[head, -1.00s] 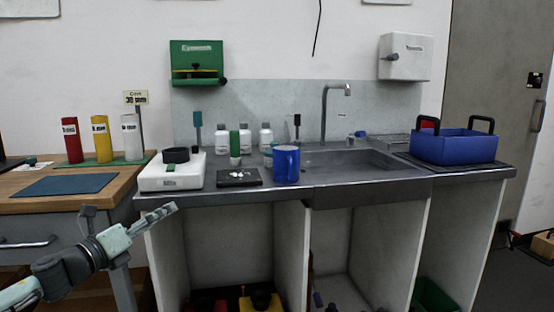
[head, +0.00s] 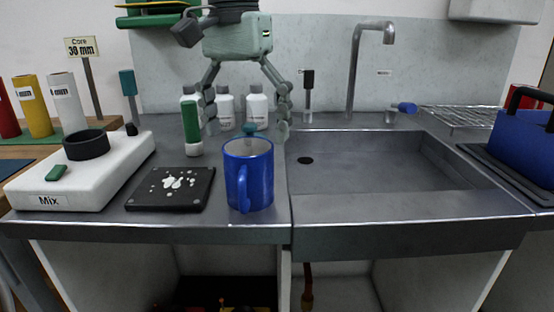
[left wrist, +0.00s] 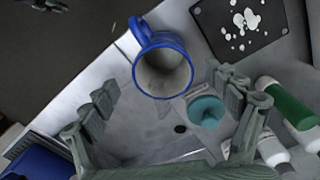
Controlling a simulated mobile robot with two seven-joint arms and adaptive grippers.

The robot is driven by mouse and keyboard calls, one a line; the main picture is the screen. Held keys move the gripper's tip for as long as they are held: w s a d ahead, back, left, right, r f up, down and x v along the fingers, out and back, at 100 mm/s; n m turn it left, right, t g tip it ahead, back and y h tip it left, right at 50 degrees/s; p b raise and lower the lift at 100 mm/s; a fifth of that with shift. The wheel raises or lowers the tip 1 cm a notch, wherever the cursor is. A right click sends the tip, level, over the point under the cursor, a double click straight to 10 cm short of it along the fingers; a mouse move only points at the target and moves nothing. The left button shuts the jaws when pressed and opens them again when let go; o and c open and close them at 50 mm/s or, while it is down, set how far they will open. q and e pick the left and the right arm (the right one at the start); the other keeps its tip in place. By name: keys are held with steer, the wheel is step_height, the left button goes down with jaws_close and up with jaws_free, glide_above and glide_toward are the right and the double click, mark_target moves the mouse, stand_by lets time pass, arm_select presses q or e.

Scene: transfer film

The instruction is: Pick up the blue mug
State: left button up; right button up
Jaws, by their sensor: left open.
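The blue mug (head: 248,176) stands upright on the metal counter, just left of the sink, with its handle facing me. In the left wrist view the mug (left wrist: 162,62) shows from above, its inside empty and grey, its handle toward the upper left. My left gripper (head: 246,118) is open, fingers pointing down, above and behind the mug in the head view. In the left wrist view its fingers (left wrist: 168,100) are spread wide, with the mug beyond and roughly between them, not touched.
A black plate with white spots (head: 171,188) and a white mixer (head: 80,172) lie left of the mug. A green-and-white bottle (head: 192,130) and several white bottles (head: 257,108) stand behind. The sink (head: 380,165) is on the right; a blue crate (head: 525,140) is farther right.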

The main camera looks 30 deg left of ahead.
mark_target(246, 170)
arm_select(q)
steer(key=shift+m+y, duration=0.3)
steer(key=f, duration=0.7)
steer(key=shift+s+f, duration=0.2)
steer(key=c, duration=1.5)
steer(key=shift+r, duration=0.15)
